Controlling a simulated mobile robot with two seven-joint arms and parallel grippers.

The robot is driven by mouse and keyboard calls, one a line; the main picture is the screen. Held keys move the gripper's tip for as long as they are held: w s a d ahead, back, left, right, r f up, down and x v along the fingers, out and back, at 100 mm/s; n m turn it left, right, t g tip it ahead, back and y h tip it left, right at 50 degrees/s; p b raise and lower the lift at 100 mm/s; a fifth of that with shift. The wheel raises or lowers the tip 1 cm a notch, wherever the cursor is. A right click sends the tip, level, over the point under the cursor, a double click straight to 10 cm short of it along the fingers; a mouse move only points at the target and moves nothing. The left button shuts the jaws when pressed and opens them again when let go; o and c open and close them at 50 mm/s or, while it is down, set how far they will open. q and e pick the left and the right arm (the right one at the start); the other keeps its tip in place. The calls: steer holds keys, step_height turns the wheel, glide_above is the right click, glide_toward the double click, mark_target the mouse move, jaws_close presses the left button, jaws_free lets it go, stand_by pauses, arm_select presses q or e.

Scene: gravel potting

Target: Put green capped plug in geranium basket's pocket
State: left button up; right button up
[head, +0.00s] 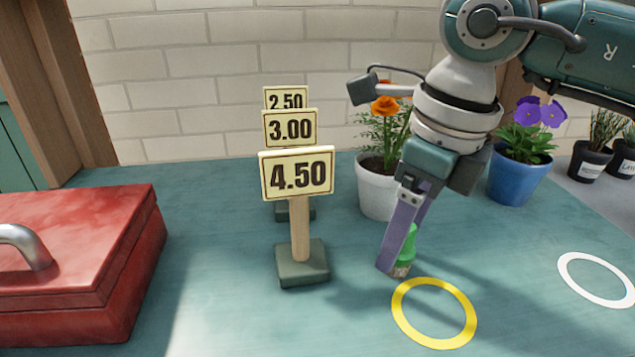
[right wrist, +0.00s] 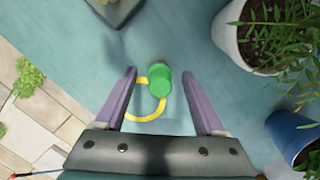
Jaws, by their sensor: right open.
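The green capped plug (head: 409,243) stands on the teal table at the far edge of the yellow ring, partly hidden by my right gripper. In the right wrist view, the green cap (right wrist: 159,84) shows between the two purple fingers, with a gap on each side. My right gripper (head: 396,262) is open and points down around the plug; it also shows in the right wrist view (right wrist: 159,77). I cannot make out a geranium basket or its pocket in either view. My left gripper is not in view.
Price signs (head: 297,173) stand left of my right gripper. A red toolbox (head: 75,255) is at the left. A white pot (head: 375,193) with orange flowers and a blue pot (head: 518,182) with purple flowers stand behind. The yellow ring (head: 466,330) and white ring (head: 597,283) are empty.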

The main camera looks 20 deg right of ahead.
steer(key=shift+r, duration=0.35)
step_height(320, 180, up, 11)
steer(key=s+d+p, duration=0.1)
steer(key=t+y+b, duration=0.1)
steer(key=t+b, duration=0.1)
steer(key=b, duration=0.7)
glide_above(412, 253)
step_height(412, 253, down, 7)
steer(key=shift+r, duration=0.1)
steer(key=b+x, duration=0.3)
steer(key=x, duration=0.1)
steer(key=shift+f, duration=0.45)
steer(key=shift+r, duration=0.1)
steer(key=shift+c, duration=0.8)
steer(key=shift+d, duration=0.1)
jaws_close()
